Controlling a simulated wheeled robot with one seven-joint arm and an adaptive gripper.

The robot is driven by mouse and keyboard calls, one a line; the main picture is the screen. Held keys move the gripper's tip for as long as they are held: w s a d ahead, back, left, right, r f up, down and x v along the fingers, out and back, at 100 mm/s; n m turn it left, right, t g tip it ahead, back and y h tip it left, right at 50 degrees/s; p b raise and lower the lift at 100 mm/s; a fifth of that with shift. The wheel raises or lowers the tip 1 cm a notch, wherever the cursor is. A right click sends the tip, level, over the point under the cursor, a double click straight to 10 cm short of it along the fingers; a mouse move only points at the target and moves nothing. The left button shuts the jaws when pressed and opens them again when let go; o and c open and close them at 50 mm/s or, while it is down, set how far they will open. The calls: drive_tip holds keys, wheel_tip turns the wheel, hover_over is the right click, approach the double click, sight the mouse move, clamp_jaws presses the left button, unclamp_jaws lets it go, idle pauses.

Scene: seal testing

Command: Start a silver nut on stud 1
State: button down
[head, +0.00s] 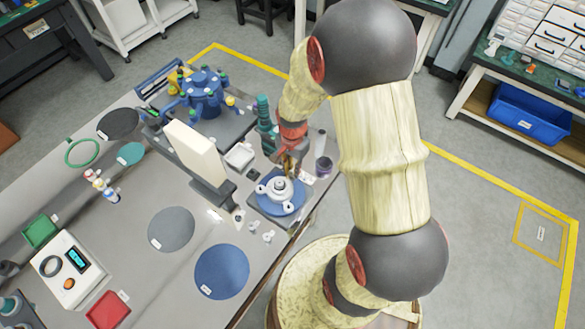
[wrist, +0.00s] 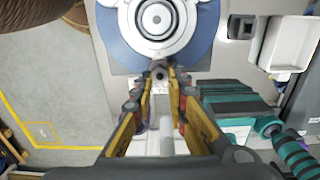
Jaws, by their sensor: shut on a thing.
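The test fixture, a white round flange (head: 280,187) on a blue disc (head: 293,203), stands near the table's right edge. In the wrist view the flange (wrist: 156,18) is at the top, with the blue disc (wrist: 112,30) around it. My gripper (wrist: 159,74) has its fingertips closed on a small grey nut (wrist: 158,68) at the disc's near edge. In the head view my gripper (head: 287,168) points down just behind the flange. I cannot tell whether the nut touches a stud; stud 1 is not clearly visible.
A white upright panel (head: 196,152) stands left of the fixture. Small loose parts (head: 252,226) lie in front of it. A teal tool (head: 264,112) and a white tray (head: 240,156) are close by; a dark cup (head: 323,166) stands to the right.

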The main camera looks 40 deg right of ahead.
drive_tip(key=shift+f, duration=0.1)
drive_tip(key=shift+s+m+p, duration=0.2)
drive_tip(key=shift+m+p, duration=0.2)
drive_tip(key=shift+m, duration=1.6)
drive_tip(key=shift+m, duration=0.4)
drive_tip(key=m, duration=0.3)
drive_tip(key=shift+s+p, duration=0.1)
drive_tip(key=shift+p, duration=0.3)
drive_tip(key=shift+a+m, duration=0.1)
drive_tip(key=shift+m, duration=1.1)
drive_tip(key=c, duration=1.8)
unclamp_jaws()
drive_tip(key=shift+o, duration=0.6)
